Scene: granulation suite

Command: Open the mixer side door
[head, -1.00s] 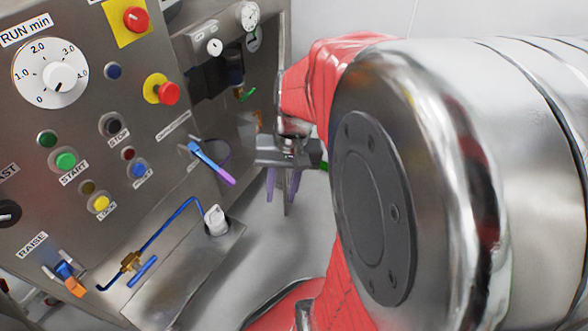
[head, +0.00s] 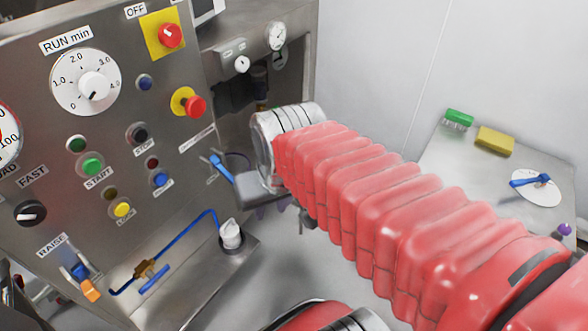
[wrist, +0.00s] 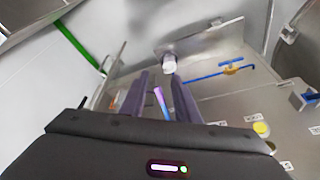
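A blue lever handle (head: 221,168) with a purple end sticks out of the steel mixer panel (head: 120,195), low on its right side. In the wrist view the lever (wrist: 160,101) lies between the two purple-grey fingers of my gripper (wrist: 158,82). The fingers stand apart, with gaps beside the lever; contact is not visible. In the head view my gripper (head: 268,208) is just right of the lever, partly hidden by my wrist and red-sleeved arm. I cannot make out the side door's outline.
A blue valve pipe (head: 180,235) and a white knob (head: 231,234) stick out below the lever. Buttons and red stop knobs (head: 195,106) cover the panel to the left. A steel table (head: 450,165) with a green brush (head: 459,117) and yellow sponge (head: 495,140) stands right.

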